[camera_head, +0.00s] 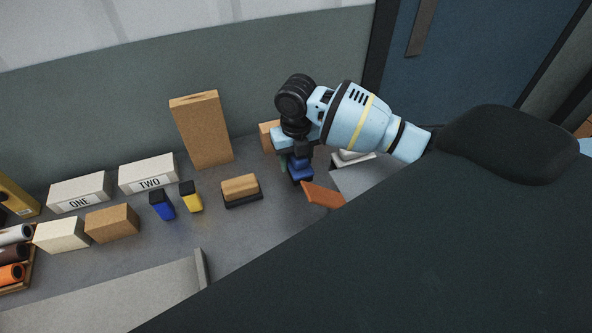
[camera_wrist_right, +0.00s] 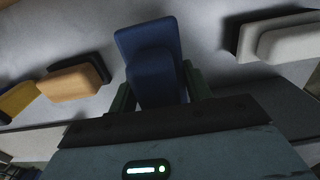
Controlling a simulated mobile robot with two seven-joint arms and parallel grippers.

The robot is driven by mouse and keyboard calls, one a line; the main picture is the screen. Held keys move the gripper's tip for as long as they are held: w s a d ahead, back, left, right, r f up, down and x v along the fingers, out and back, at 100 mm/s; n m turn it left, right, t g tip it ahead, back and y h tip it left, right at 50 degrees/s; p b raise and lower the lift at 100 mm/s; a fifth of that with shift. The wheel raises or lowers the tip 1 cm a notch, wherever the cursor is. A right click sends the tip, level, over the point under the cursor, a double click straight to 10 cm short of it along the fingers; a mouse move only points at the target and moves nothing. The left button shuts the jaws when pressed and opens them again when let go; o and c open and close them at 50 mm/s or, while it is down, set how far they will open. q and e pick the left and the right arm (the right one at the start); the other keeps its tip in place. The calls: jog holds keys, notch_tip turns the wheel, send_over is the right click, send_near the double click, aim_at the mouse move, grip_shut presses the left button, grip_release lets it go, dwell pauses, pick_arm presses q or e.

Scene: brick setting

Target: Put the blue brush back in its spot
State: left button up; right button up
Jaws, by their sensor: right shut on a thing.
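The blue brush (camera_head: 300,173) is below my right gripper (camera_head: 296,160), close to the grey worktop. In the right wrist view the blue brush (camera_wrist_right: 152,65) sits between the two green fingers of my right gripper (camera_wrist_right: 160,92), which is shut on it. I cannot tell whether its underside touches the worktop. A wooden brush with a black base (camera_head: 240,190) stands to its left, and a white brush (camera_head: 352,158) to its right. Both flank it in the wrist view, the wooden one (camera_wrist_right: 78,80) left and the white one (camera_wrist_right: 285,42) right. My left gripper is not in view.
A terracotta piece (camera_head: 322,195) lies just in front of the blue brush. A tall tan brick (camera_head: 202,130) stands behind, against the wall. A blue marker-like block (camera_head: 162,205), a yellow one (camera_head: 191,197) and bricks labelled ONE (camera_head: 80,193) and TWO (camera_head: 148,175) are further left.

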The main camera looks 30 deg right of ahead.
jog(key=shift+f, duration=2.45)
jog(key=shift+f, duration=0.15)
jog(key=o, duration=0.9)
jog(key=shift+o, duration=0.2)
notch_tip(320, 180, up, 12)
jog(key=shift+r, duration=0.15)
